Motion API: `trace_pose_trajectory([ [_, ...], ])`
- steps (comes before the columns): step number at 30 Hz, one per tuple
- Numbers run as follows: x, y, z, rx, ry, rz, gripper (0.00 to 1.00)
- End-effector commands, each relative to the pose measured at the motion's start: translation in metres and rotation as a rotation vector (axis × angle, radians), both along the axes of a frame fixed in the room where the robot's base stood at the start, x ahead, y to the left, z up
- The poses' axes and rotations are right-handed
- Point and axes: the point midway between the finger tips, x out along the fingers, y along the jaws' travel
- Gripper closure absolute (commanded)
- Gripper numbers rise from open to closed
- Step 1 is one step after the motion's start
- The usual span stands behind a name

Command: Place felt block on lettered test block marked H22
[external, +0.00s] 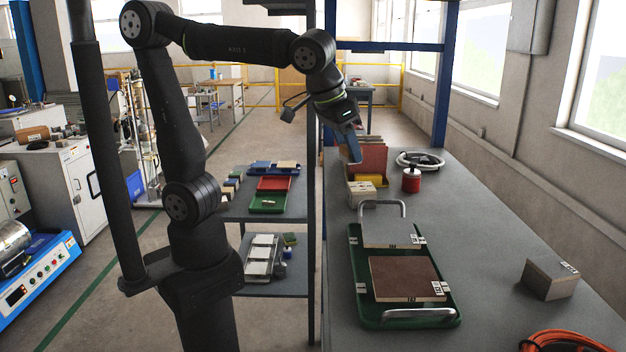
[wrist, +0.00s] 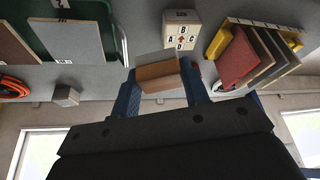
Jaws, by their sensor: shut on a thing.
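My gripper (wrist: 163,88) is shut on a small tan-brown block, the felt block (wrist: 158,73), held between its blue fingers in the wrist view. In the external view my gripper (external: 353,150) points down above the back of the bench, and I cannot make out the held block there. A pale lettered test block (wrist: 180,38) shows letters A, B, C and D around a red arrow on its face. It stands on the bench just beyond the held block in the wrist view, apparently apart from it. It also shows below my gripper in the external view (external: 362,195).
A yellow rack (wrist: 292,42) holds upright tiles beside the lettered block. A green tray (external: 452,312) with metal handles carries a grey tile (external: 390,234) and a brown tile (external: 404,277). A red container (external: 411,182) and a grey labelled block (external: 546,280) stand rightward.

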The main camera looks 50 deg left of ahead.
Motion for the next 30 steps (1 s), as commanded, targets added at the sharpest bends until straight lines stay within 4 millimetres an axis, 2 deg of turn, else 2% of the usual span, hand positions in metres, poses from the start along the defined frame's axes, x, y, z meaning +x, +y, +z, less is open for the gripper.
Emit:
trace_pose_trajectory([
  [1, 0.011, 0.003, -0.006, 0.002, 0.0, 0.007, 0.81],
  [6, 0.041, 0.01, -0.025, 0.001, 0.002, 0.007, 0.81],
  [12, 0.062, 0.013, -0.037, 0.0, 0.0, 0.001, 0.81],
  [15, 0.064, 0.014, -0.043, 0.0, 0.0, 0.0, 0.81],
  [22, 0.063, 0.014, -0.075, 0.001, 0.001, -0.001, 0.81],
  [30, 0.063, 0.013, -0.079, -0.002, -0.001, 0.0, 0.81],
])
